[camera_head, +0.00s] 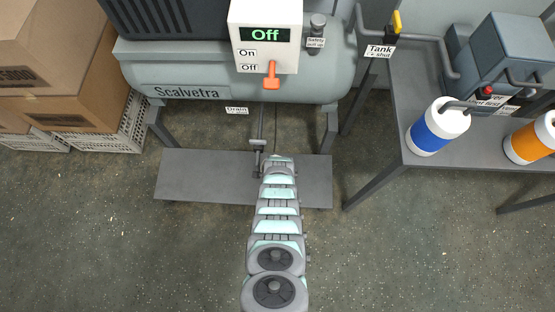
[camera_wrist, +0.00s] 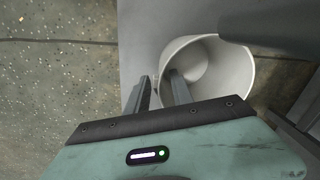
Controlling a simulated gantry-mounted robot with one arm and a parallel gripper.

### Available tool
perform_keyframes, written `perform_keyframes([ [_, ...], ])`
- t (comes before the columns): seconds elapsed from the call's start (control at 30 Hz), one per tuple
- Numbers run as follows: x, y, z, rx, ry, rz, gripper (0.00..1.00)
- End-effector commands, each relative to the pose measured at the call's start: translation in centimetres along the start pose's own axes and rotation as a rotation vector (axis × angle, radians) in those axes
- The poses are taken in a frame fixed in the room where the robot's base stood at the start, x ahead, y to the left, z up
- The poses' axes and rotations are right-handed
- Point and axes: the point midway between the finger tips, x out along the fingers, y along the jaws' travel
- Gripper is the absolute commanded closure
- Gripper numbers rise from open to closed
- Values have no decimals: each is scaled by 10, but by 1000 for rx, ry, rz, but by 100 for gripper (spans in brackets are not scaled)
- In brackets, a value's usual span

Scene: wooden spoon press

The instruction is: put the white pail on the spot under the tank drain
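The white pail (camera_wrist: 207,72) shows in the wrist view with its mouth toward the camera, over or on a grey surface. My gripper (camera_wrist: 160,80) is at its left rim, one finger outside the wall and the other over the mouth. The fingers look apart, with a gap between them. In the head view I cannot make out the pail, and my arm hides the gripper. The tank (camera_head: 210,75) is at the top, with a "Drain" label (camera_head: 237,110) below it. A T-shaped fitting (camera_head: 258,143) sits below the label, beside my arm. The spot itself is not clearly visible.
A grey plate (camera_head: 195,178) lies under the tank between its legs. A side table (camera_head: 470,150) at right holds a blue-banded bottle (camera_head: 436,130) and an orange-banded one (camera_head: 530,140). Cardboard boxes (camera_head: 75,95) stand at left. The speckled floor in front is clear.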

Motion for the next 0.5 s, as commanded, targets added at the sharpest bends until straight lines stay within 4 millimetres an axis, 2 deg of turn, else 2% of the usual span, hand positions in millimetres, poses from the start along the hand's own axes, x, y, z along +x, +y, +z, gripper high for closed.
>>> perform_keyframes([
  [0.03, 9, 0, 0, 0, 0, 0, 72],
  [0.13, 13, -1, 0, 0, 1, -2, 72],
  [0.5, 14, -2, 0, 0, 1, -3, 72],
])
